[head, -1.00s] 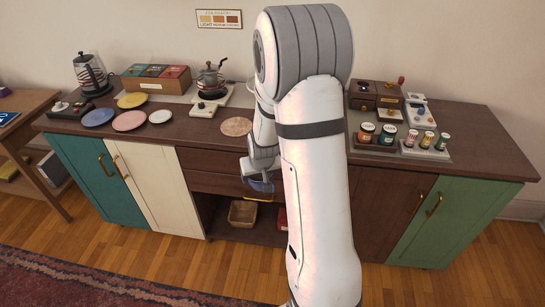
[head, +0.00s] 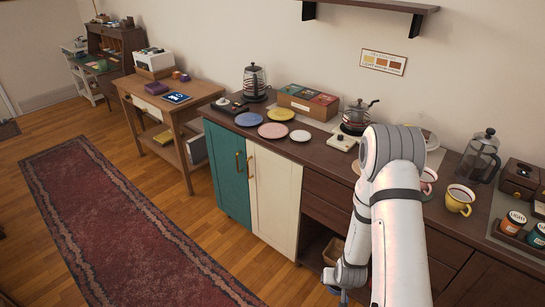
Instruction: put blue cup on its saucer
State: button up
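The blue saucer (head: 248,119) lies flat on the counter at its left end, with nothing on it. My gripper (head: 343,288) hangs low in front of the cabinet, below the counter top and well to the right of the saucer. A small dark-blue shape shows at the gripper's end. It may be the blue cup, but it is too small and too hidden to be sure, and I cannot see the fingers clearly. No blue cup shows on the visible counter; my arm hides part of it.
Beside the blue saucer lie a yellow saucer (head: 281,114), a pink saucer (head: 273,131) and a white saucer (head: 300,136). A kettle (head: 255,82) and a box (head: 307,102) stand behind. A yellow cup (head: 459,199) and pink cup (head: 428,181) stand right. Open floor lies left.

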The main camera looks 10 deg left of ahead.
aim_at(250, 120)
jog(key=u, duration=0.05)
jog(key=k, duration=0.9)
jog(key=u, duration=1.5)
jog(key=i, duration=2.95)
jog(key=z, duration=0.45)
